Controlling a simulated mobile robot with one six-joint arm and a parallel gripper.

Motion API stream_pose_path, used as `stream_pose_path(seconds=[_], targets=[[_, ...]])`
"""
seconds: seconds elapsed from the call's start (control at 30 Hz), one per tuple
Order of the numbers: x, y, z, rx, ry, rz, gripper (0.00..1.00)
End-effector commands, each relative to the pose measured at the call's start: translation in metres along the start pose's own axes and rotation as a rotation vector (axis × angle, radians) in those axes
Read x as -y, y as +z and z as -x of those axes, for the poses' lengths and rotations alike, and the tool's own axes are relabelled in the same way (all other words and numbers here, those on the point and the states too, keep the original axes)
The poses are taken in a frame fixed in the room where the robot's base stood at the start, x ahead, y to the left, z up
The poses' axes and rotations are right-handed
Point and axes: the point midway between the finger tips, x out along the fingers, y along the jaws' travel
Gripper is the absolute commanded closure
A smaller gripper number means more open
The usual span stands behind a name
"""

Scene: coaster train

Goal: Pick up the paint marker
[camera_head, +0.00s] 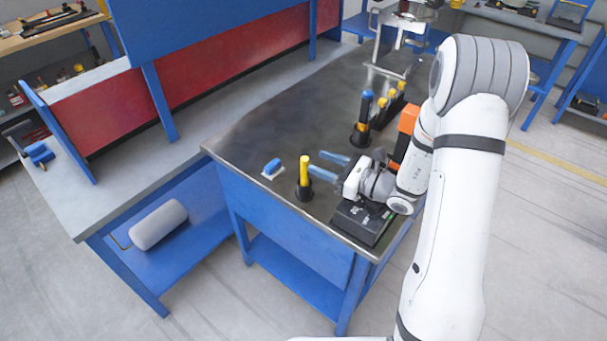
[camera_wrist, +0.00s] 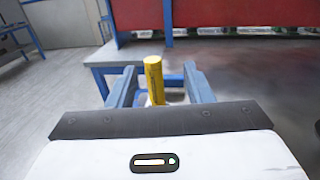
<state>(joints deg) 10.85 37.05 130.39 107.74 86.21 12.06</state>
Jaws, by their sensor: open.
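The paint marker (camera_head: 305,168) looks like a yellow upright cylinder in a small black round holder (camera_head: 304,194), near the front edge of the dark bench top. My gripper (camera_head: 316,162) reaches toward it from the right, low over the bench, with its two blue fingers apart and nothing gripped. In the head view the marker stands at or just beyond the fingertips. In the wrist view the yellow marker (camera_wrist: 154,79) shows upright in the gap between the open fingers (camera_wrist: 160,72). Its lower end is hidden there by the gripper body.
A blue block-like item (camera_head: 272,167) lies left of the marker. A blue-topped black cylinder (camera_head: 366,108) and several yellow-topped items (camera_head: 390,99) stand farther back. A black box (camera_head: 361,222) sits below my wrist at the bench's front. The bench's back left is clear.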

Motion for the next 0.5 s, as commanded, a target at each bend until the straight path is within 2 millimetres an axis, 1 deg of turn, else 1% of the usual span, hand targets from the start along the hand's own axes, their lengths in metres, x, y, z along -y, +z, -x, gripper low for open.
stream_pose_path(seconds=[0.03,0.23,0.37,0.5], targets=[[-0.001,0.002,-0.007,0.0,0.004,0.0,0.54],[-0.005,0.001,-0.03,-0.001,0.006,-0.001,0.54],[-0.009,-0.001,-0.05,-0.002,0.006,0.0,0.54],[-0.008,-0.002,-0.065,-0.001,0.004,0.002,0.54]])
